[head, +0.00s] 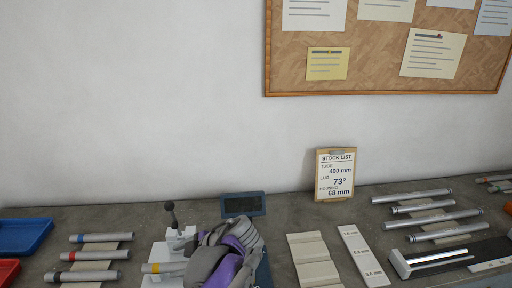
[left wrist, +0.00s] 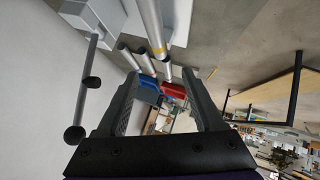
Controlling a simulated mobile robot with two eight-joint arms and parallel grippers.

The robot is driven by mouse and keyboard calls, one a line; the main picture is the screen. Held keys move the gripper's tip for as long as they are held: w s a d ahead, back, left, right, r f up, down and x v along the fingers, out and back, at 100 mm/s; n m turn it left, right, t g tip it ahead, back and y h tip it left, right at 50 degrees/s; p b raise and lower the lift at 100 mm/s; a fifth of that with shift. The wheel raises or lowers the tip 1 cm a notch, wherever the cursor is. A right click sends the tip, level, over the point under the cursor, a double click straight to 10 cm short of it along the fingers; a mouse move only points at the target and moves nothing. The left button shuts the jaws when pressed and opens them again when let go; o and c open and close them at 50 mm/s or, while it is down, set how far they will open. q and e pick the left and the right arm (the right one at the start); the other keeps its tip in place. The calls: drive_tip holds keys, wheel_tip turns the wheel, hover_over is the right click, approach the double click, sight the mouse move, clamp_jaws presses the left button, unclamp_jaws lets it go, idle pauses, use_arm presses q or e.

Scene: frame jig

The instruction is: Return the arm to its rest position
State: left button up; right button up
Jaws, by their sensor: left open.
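My left arm, purple and grey, shows at the bottom middle of the head view, over the bench and just right of a white jig with a black-knobbed lever (head: 172,228). It hides its own fingertips there. In the left wrist view my left gripper (left wrist: 160,72) is open, its two dark fingers apart with nothing held between them. A grey tube with a yellow band (left wrist: 154,35) lies beyond the fingertips; its banded end also shows left of my arm in the head view (head: 163,268). My right gripper is not in view.
Several tubes (head: 97,255) lie at the left near a blue tray (head: 22,236) and a red tray (head: 8,270). A dark display (head: 243,204) and a stock list clipboard (head: 335,174) stand at the back. Plates (head: 364,258) and more tubes (head: 430,213) lie right.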

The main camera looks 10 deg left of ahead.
use_arm(q)
drive_tip(key=s+f+m+h, duration=0.1)
drive_tip(key=s+m, duration=0.1)
drive_tip(key=s+f+m+h, duration=0.1)
drive_tip(key=s+m, duration=0.1)
drive_tip(key=s+f+m+h, duration=0.1)
drive_tip(key=s+f+m, duration=0.1)
drive_tip(key=shift+d+m, duration=0.15)
drive_tip(key=shift+m, duration=0.15)
drive_tip(key=s+d+f+m+t+h, duration=0.1)
drive_tip(key=s+d+f+m+h, duration=0.2)
drive_tip(key=m, duration=0.4)
drive_tip(key=s+d+f+m+t+h, duration=0.2)
drive_tip(key=s+d+f+m+h, duration=0.1)
drive_tip(key=s+m, duration=0.5)
drive_tip(key=shift+d+f+h, duration=0.35)
drive_tip(key=shift+f+h, duration=0.15)
drive_tip(key=shift+f, duration=0.75)
